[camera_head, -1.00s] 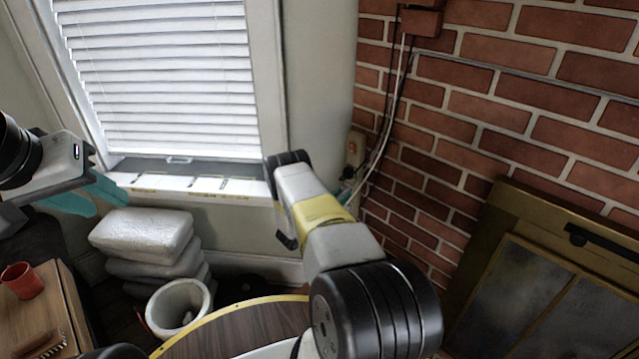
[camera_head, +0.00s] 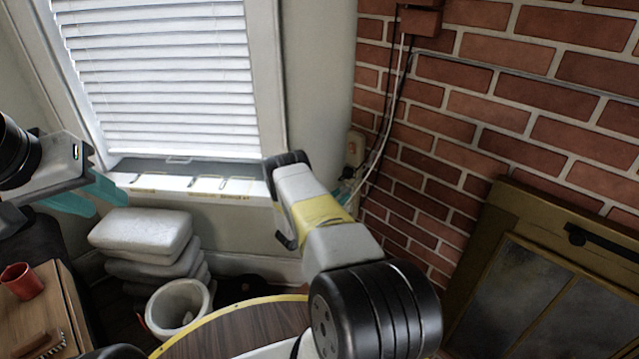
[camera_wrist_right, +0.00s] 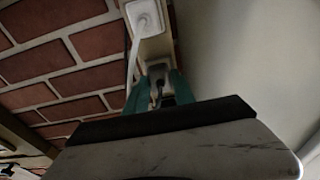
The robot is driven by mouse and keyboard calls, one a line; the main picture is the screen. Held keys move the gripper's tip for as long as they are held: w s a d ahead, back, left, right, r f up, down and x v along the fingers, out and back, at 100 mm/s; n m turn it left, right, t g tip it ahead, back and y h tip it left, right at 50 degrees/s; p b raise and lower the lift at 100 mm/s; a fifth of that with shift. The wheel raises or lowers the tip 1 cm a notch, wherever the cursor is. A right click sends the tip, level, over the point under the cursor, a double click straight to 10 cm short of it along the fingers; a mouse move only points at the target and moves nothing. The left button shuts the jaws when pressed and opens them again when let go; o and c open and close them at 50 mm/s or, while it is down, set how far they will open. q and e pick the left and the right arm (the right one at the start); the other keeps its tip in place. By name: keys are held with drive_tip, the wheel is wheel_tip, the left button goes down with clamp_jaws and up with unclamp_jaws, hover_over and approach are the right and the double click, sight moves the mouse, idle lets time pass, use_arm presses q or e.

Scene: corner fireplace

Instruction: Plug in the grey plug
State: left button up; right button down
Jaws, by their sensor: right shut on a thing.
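The grey plug (camera_wrist_right: 157,71) shows in the right wrist view between the teal fingers of my right gripper (camera_wrist_right: 158,92), which is shut on it. A dark cord or part shows just below the plug. The plug is at the lower part of a cream wall outlet (camera_wrist_right: 153,45); I cannot tell whether it is seated. In the head view the outlet (camera_head: 355,148) is in the corner by the brick wall, and my right gripper (camera_head: 346,186) is mostly hidden behind my arm, just below it. My left gripper (camera_head: 98,194) is open and empty at the left.
A white plug (camera_wrist_right: 143,14) with a white cable sits in the outlet's other part. Cables (camera_head: 388,130) run down the brick wall. Stacked sacks (camera_head: 145,235), a white pot (camera_head: 178,305) and a round wooden table (camera_head: 245,325) stand below. A fireplace screen (camera_head: 530,290) is at right.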

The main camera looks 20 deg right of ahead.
drive_tip(key=shift+w+d, duration=0.15)
drive_tip(key=shift+d, duration=0.3)
idle(0.7)
drive_tip(key=c, duration=1)
unclamp_jaws()
drive_tip(key=shift+o, duration=0.2)
drive_tip(key=shift+a, duration=0.1)
drive_tip(key=v, duration=0.7)
drive_tip(key=shift+a, duration=0.3)
drive_tip(key=shift+f, duration=0.1)
